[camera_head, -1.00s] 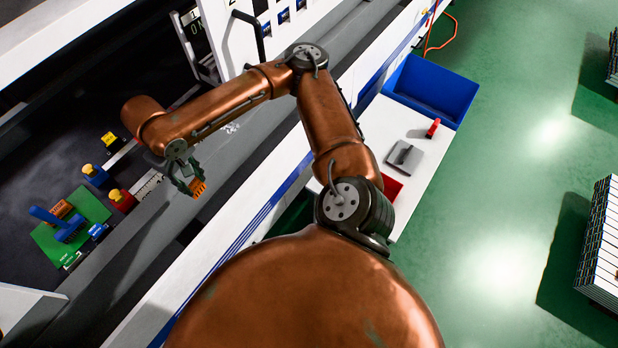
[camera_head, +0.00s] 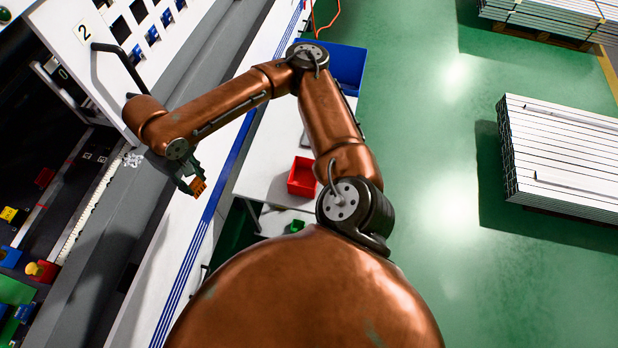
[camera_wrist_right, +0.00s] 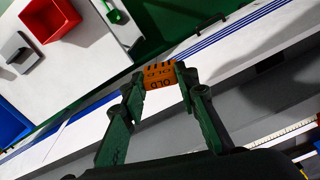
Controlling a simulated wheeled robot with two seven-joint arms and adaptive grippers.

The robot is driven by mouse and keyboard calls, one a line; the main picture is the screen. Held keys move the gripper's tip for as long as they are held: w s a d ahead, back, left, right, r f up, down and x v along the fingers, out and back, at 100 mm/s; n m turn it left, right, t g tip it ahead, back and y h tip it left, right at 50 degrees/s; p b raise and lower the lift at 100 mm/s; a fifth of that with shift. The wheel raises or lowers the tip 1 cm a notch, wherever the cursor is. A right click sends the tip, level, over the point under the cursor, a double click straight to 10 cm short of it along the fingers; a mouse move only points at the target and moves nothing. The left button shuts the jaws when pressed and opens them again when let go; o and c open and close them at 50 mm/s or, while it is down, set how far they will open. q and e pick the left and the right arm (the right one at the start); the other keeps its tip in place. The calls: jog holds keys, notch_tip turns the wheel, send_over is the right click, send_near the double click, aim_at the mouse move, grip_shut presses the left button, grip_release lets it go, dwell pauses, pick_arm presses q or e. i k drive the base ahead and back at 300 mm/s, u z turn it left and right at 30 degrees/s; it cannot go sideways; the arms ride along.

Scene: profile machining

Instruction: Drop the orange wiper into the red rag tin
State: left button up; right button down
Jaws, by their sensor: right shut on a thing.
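My right gripper (camera_head: 191,181) is shut on the orange wiper (camera_head: 199,186). In the right wrist view the orange wiper (camera_wrist_right: 159,75) sits between the two fingertips of the gripper (camera_wrist_right: 158,77), with dark lettering on its face. The wiper is held in the air over the white, blue-striped edge of the machine. The red rag tin (camera_head: 302,177) stands open on the white table, to the right of the gripper. In the right wrist view the red tin (camera_wrist_right: 50,18) is at the upper left, apart from the wiper. My left gripper does not show.
A blue bin (camera_head: 345,66) stands at the table's far end. A grey block (camera_wrist_right: 17,50) lies beside the tin on the white table (camera_head: 262,170). A small green thing (camera_head: 297,226) lies below the tin. A machine door with a black handle (camera_head: 112,55) stands at upper left.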

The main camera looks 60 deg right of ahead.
aim_at(310, 180)
jog(key=z, duration=1.75)
